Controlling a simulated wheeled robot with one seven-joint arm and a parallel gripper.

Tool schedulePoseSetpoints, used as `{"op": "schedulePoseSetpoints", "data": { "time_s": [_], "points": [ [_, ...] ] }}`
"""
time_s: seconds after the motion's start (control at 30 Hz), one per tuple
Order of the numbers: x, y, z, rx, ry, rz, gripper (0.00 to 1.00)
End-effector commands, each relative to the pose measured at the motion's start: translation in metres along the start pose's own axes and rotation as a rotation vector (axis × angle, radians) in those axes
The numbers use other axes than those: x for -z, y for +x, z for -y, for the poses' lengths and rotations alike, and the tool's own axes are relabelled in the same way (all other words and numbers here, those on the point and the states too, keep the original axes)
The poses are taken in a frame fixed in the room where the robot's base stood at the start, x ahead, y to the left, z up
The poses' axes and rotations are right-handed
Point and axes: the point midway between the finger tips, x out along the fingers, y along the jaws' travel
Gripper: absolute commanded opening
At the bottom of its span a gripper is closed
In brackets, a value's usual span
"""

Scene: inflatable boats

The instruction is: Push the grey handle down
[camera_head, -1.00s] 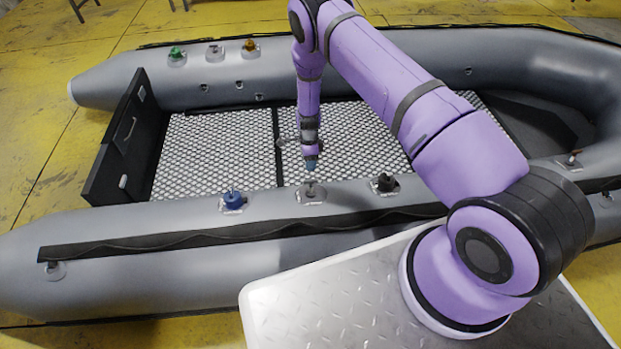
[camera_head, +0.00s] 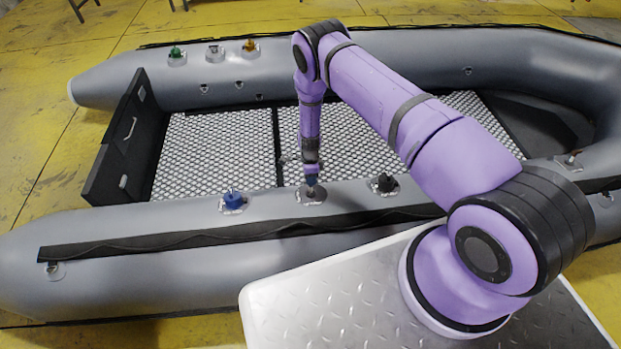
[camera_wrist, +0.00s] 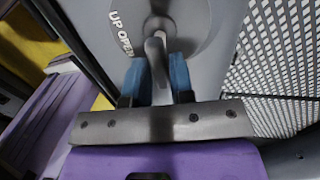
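The grey handle sits on a round grey fitting (camera_head: 312,197) on top of the boat's near tube, between a blue and a black handle. My gripper (camera_head: 311,180) points down right over it and partly hides it. In the wrist view the grey handle (camera_wrist: 156,47) rises between the two blue fingertips of my gripper (camera_wrist: 158,76). The fingers are apart, one on each side of the handle. I cannot tell whether they touch it. Lettering "UP OPEN" shows on the fitting beside the handle.
The blue handle (camera_head: 233,201) is left of the grey one and the black handle (camera_head: 385,184) is right. Green (camera_head: 176,52), another grey (camera_head: 214,53) and orange (camera_head: 250,46) handles stand on the far tube. The mesh floor (camera_head: 215,150) is clear.

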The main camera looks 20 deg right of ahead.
Motion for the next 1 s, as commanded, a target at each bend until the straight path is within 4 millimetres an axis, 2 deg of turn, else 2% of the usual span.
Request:
{"op": "schedulePoseSetpoints", "data": {
  "time_s": [0.03, 0.1, 0.33, 0.6, 0.83, 0.87, 0.9, 0.97, 1.0],
  "points": [
    [0.0, 0.0, 0.0, 0.0, 0.0, 0.0, 0.1],
    [0.0, 0.0, 0.0, 0.0, 0.0, 0.0, 0.0],
    [0.0, 0.004, 0.0, -0.001, 0.0, 0.0, 0.0],
    [0.0, 0.03, 0.0, 0.001, 0.0, 0.0, 0.0],
    [0.0, 0.031, 0.0, 0.001, 0.0, 0.0, 0.0],
    [0.0, 0.031, 0.0, 0.001, 0.0, 0.0, 0.19],
    [0.0, 0.031, 0.0, 0.0, 0.0, 0.0, 0.28],
    [0.0, 0.031, 0.0, 0.0, 0.0, 0.0, 0.42],
    [0.0, 0.031, 0.0, 0.0, 0.0, 0.0, 0.43]
  ]
}}
